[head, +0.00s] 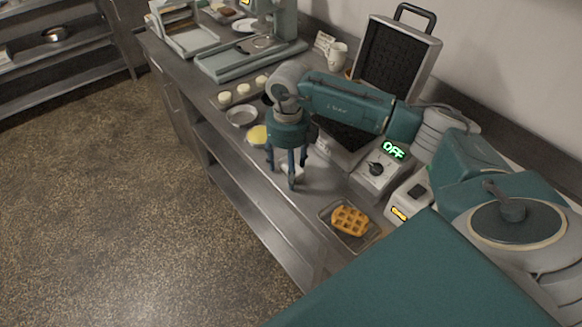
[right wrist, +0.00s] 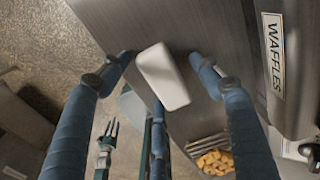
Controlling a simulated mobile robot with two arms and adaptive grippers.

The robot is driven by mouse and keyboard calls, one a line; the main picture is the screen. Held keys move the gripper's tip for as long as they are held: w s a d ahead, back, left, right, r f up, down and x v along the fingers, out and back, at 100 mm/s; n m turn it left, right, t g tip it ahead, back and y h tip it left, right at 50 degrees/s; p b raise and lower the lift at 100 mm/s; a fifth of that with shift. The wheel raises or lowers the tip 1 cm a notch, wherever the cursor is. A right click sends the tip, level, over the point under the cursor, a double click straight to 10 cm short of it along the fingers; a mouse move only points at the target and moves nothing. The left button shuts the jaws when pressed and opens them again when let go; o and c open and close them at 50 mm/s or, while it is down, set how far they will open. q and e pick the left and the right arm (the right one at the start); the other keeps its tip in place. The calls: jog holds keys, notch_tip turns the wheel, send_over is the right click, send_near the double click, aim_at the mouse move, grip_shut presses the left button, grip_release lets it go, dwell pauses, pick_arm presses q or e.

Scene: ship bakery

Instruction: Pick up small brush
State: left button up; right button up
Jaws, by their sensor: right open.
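A small white block with rounded edges (head: 292,172) lies on the steel counter (head: 318,188), near its front edge. It may be the small brush; no bristles show. My right gripper (head: 287,176) points down over it, with its blue fingers spread around it. In the right wrist view the white block (right wrist: 163,77) lies between the open fingers of the right gripper (right wrist: 160,72), with visible gaps on both sides. I see no finger clearly touching it.
A waffle (head: 349,221) lies on a small tray (head: 374,237) to the right. An open waffle iron (head: 395,60) stands behind, its display reading OFF. A bowl of yellow stuff (head: 257,135), a metal bowl (head: 241,115) and small white cups (head: 243,89) are to the left.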

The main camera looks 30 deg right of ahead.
jog(key=c, duration=1.3)
jog(key=shift+r, duration=0.7)
pick_arm(q)
jog(key=shift+s+a+f+b, duration=0.25)
jog(key=shift+s+f+b, duration=0.2)
jog(key=shift+f+b, duration=0.2)
jog(key=shift+s+a+f+b, duration=0.2)
jog(key=shift+s+f+b, duration=0.2)
jog(key=shift+f+b, duration=0.15)
pick_arm(e)
jog(key=shift+r, duration=9.4)
